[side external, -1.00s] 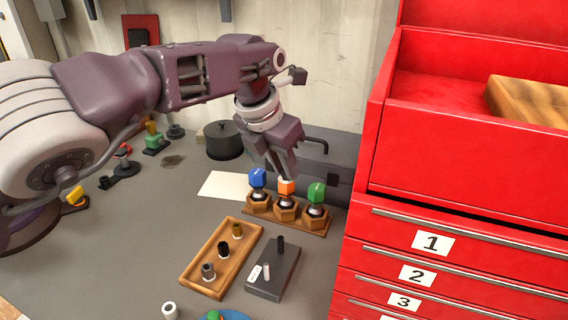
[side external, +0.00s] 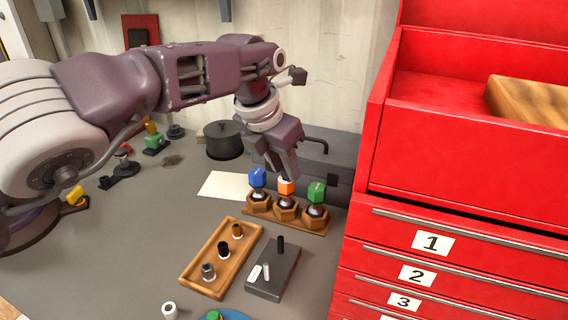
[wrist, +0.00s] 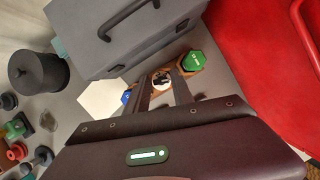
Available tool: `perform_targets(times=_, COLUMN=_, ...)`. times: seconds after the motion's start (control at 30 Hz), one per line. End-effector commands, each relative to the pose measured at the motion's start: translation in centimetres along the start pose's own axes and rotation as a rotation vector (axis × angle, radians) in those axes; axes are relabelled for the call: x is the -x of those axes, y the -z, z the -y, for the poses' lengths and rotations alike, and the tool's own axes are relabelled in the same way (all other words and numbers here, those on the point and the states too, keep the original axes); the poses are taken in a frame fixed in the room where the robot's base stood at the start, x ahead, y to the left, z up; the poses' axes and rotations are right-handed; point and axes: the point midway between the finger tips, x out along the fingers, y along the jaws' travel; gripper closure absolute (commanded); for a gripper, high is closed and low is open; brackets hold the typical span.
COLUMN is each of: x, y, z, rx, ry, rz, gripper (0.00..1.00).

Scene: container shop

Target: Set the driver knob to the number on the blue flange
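Three coloured knobs stand in a row on hexagonal wooden seats: a blue one (side external: 257,178), an orange one (side external: 286,188) in the middle and a green one (side external: 316,192). My gripper (side external: 284,176) points down at the orange knob, its tips at or just above the knob's pale top. In the wrist view my fingers (wrist: 162,84) are apart, with a round white top with dark marks (wrist: 162,78) between or below them. Contact is unclear. The green knob (wrist: 192,60) has a pale mark; the blue knob (wrist: 126,97) is partly hidden.
A wooden tray (side external: 194,265) with several small cylinders and a dark block (side external: 285,278) with pegs lie in front. A red numbered drawer cabinet (side external: 460,150) bounds the right. A grey case (wrist: 120,35) and a dark pot (side external: 224,142) stand behind.

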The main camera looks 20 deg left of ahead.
Motion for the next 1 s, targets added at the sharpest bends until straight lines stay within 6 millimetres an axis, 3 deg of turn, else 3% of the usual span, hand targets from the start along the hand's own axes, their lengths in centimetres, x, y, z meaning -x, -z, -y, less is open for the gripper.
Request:
perform_targets(times=0.37, x=0.3, y=-0.1, z=0.0, rx=0.000, ry=0.001, rz=0.002, gripper=0.58)
perform_targets(times=0.7, x=6.4, y=-0.1, z=0.0, rx=-0.001, ry=0.001, rz=0.002, gripper=0.58)
perform_targets(times=1.0, x=7.1, y=0.0, z=0.0, rx=0.000, ry=0.000, rz=0.001, gripper=0.58)
